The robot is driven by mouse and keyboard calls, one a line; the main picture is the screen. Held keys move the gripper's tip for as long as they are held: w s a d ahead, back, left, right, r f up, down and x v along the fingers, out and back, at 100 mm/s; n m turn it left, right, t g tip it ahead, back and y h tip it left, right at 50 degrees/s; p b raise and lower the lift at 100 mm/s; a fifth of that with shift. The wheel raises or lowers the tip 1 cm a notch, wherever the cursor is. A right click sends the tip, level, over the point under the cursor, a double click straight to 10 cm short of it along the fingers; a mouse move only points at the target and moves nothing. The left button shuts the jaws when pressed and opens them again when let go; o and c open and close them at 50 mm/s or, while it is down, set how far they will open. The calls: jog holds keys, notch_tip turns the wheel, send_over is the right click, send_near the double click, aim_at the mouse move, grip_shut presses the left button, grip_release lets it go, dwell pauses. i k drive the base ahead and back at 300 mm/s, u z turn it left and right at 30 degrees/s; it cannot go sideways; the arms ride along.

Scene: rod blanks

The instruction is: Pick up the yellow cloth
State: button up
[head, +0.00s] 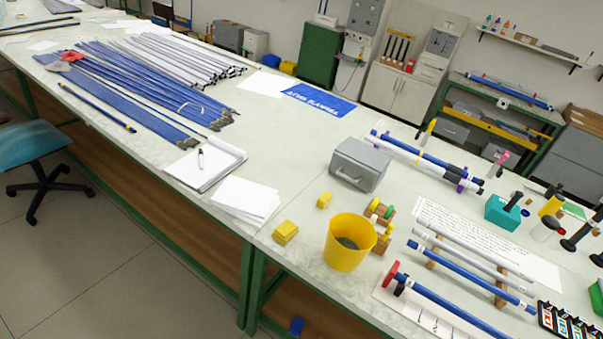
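A small yellow folded stack (286,232), which looks like the yellow cloth, lies flat on the pale bench top near its front edge. It sits left of a yellow bucket (348,244), apart from it. A smaller yellow piece (324,200) lies just behind it, to the right; I cannot tell whether that is cloth or a block. My gripper is not in view, and nothing covers the stack.
Paper sheets (246,199) and a notepad (206,163) lie left of the stack. A grey box (358,164) stands behind. Blue rods (470,275) on supports and small tools fill the right. Bundled rods (150,85) cover the far left. A stool (30,150) stands on the floor.

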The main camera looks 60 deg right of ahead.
aim_at(285, 232)
jog(key=z, duration=0.7)
jog(key=i, duration=1.25)
jog(key=z, duration=0.7)
jog(key=k, duration=0.75)
jog(key=z, duration=0.2)
jog(key=i, duration=0.75)
